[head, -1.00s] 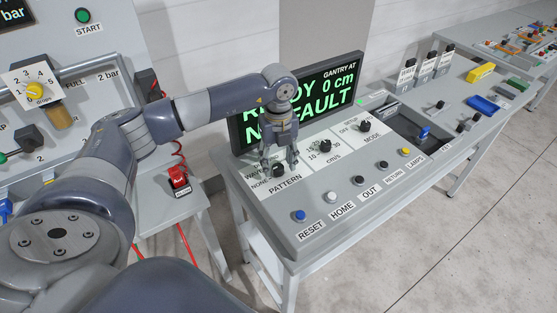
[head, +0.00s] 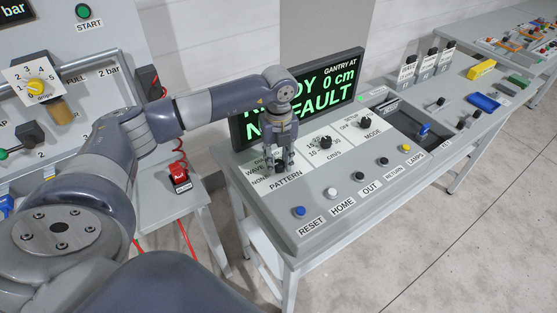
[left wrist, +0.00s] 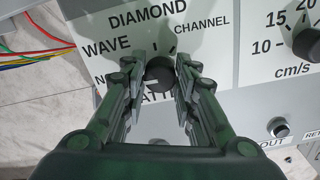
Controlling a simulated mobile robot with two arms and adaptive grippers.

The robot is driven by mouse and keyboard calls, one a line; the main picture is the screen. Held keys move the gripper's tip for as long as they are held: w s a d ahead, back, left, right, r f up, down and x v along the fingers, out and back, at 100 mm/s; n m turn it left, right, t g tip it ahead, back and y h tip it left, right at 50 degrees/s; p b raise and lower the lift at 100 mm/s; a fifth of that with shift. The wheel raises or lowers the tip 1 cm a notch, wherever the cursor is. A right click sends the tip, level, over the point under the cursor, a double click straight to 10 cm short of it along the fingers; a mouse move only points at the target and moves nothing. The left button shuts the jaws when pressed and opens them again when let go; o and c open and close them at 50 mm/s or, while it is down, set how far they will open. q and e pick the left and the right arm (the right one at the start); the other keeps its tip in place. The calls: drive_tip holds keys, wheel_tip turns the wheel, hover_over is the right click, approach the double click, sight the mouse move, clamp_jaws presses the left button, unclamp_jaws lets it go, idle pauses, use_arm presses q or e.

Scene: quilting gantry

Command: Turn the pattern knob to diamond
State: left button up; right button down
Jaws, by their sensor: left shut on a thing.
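The pattern knob (left wrist: 160,75) is a round black knob on the white PATTERN plate of the control desk. In the left wrist view the labels NONE, WAVE, DIAMOND (left wrist: 147,18) and CHANNEL fan around it from left to right. DIAMOND is above the knob. I cannot make out which label the knob's pointer faces. My left gripper (left wrist: 160,82) is shut on the knob, with one finger on each side. In the head view the left gripper (head: 279,168) reaches down onto the PATTERN plate and mostly hides the knob. My right gripper is not in view.
A speed knob (head: 325,142) and a MODE knob (head: 365,123) stand to the right on the desk. RESET (head: 299,211), HOME and other buttons line the front edge. A display (head: 310,95) stands behind, close to my left gripper, reading 0 cm and NO FAULT.

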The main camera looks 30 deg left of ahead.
use_arm(q)
drive_tip(key=shift+f+m+b, duration=0.1)
drive_tip(key=shift+m+b, duration=0.3)
drive_tip(key=shift+m, duration=0.1)
drive_tip(key=shift+m+b, duration=0.55)
drive_tip(key=shift+m, duration=0.15)
drive_tip(key=m+b, duration=0.4)
drive_tip(key=m, duration=0.2)
drive_tip(key=m+b, duration=0.2)
drive_tip(key=m, duration=0.2)
drive_tip(key=shift+m, duration=0.4)
drive_tip(key=shift+m+b, duration=0.95)
drive_tip(key=shift+m, duration=1.35)
drive_tip(key=o, duration=1)
drive_tip(key=shift+o, duration=0.2)
